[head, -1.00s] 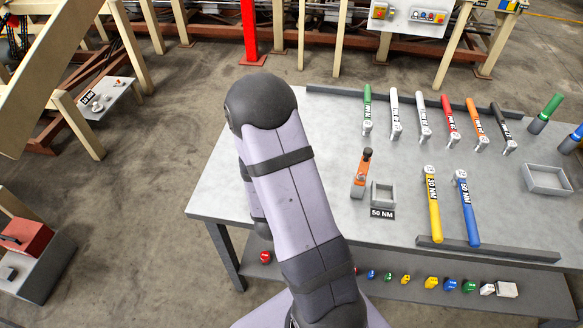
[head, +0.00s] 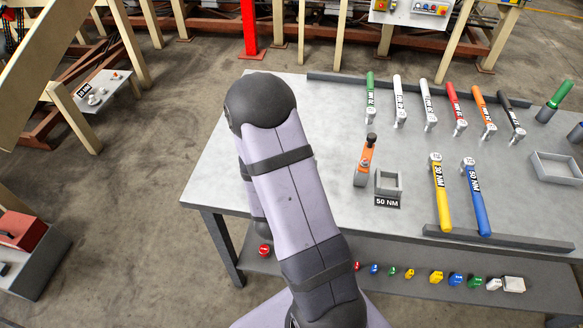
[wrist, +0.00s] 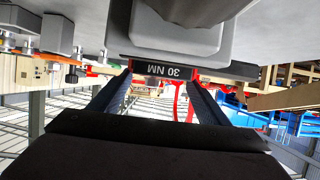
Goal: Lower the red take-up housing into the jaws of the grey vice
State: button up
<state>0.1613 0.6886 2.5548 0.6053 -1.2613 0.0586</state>
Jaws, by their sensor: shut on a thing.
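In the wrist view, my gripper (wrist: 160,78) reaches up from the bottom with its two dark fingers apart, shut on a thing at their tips. Red edges (wrist: 192,73) show at the fingertips, around a dark label that reads "30 NM" upside down. This looks like part of the red take-up housing, but most of it is hidden. A large grey block with a dark rounded part lies just beyond; I cannot tell whether it is the vice. In the head view, my arm hides my gripper, and I cannot make out the vice or the held thing.
A grey bench (head: 300,170) carries several coloured torque wrenches, an orange tool (head: 365,160), a small grey tray (head: 388,183) marked "50 NM" and another tray (head: 556,170) at right. Small coloured parts lie on the lower shelf. A red box (head: 22,230) stands at far left.

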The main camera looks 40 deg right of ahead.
jog(key=shift+f+b, duration=0.25)
jog(key=shift+b, duration=0.05)
dwell(0.7)
jog(key=o, duration=1.7)
jog(key=shift+o, duration=0.5)
jog(key=shift+s+f, duration=0.1)
jog(key=shift+f, duration=0.05)
jog(key=shift+s+a+r+p, duration=0.3)
jog(key=shift+a+r+p, duration=0.15)
jog(key=shift+p, duration=0.7)
jog(key=p+v, duration=0.2)
jog(key=p, duration=0.1)
jog(key=shift+r, duration=0.1)
jog(key=shift+p+v, duration=1.95)
jog(key=shift+p, duration=0.35)
jog(key=shift+s, duration=0.1)
